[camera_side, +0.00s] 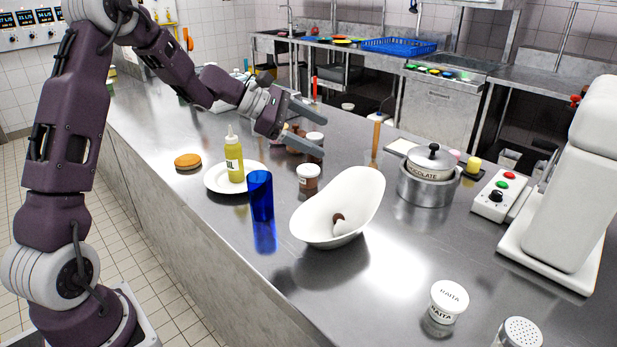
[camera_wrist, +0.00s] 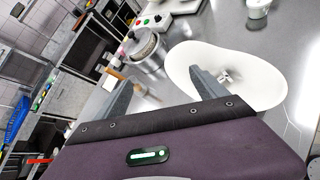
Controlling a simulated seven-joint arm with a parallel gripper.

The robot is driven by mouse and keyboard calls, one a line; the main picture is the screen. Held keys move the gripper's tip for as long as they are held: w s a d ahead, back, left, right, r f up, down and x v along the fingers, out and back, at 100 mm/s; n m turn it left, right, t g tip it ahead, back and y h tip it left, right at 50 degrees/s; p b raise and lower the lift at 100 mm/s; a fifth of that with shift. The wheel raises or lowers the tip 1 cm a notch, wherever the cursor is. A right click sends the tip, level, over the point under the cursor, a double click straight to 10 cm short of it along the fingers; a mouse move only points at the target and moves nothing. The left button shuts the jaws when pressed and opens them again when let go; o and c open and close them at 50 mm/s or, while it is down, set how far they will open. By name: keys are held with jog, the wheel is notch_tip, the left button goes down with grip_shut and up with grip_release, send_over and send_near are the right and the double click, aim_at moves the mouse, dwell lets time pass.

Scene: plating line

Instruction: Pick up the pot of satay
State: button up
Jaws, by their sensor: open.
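No label reading satay can be made out. A small white-lidded pot with brown contents (camera_side: 308,179) stands on the steel counter left of the white scoop-shaped bowl. A similar white-lidded pot (camera_side: 314,147) stands behind it, partly overlapped by my gripper. My gripper (camera_side: 318,134) is open and empty, above the counter near these two pots. In the wrist view my gripper's fingers (camera_wrist: 162,82) are spread apart with nothing between them. Neither brown pot can be clearly made out in that view. A pot labelled RAITA (camera_side: 449,300) stands at the front right.
The white scoop bowl (camera_side: 352,205) holds small items. A blue cup (camera_side: 260,195), a plate (camera_side: 213,187) with an oil bottle (camera_side: 234,160), and a bun-like disc (camera_side: 188,161) stand left. A chocolate-labelled pot (camera_side: 430,162) sits in a metal container (camera_side: 425,190). The front-middle counter is clear.

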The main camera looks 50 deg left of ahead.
aim_at(305, 170)
jog(key=w+a+f+n+t, duration=0.1)
jog(key=a+f+n, duration=0.1)
jog(key=a+f, duration=0.2)
jog(key=w+a+f+n+y, duration=0.1)
jog(key=a+f+n, duration=0.2)
jog(key=f, duration=0.3)
jog(key=w+a+f+n+t+y, duration=0.1)
jog(key=a+f+n, duration=0.1)
jog(key=a+f, duration=0.2)
jog(key=shift+w+a+f+n+t, duration=0.3)
jog(key=shift+w+a+f+n, duration=0.1)
jog(key=shift+f, duration=0.2)
jog(key=x, duration=0.5)
jog(key=shift+f, duration=0.1)
jog(key=c, duration=1.4)
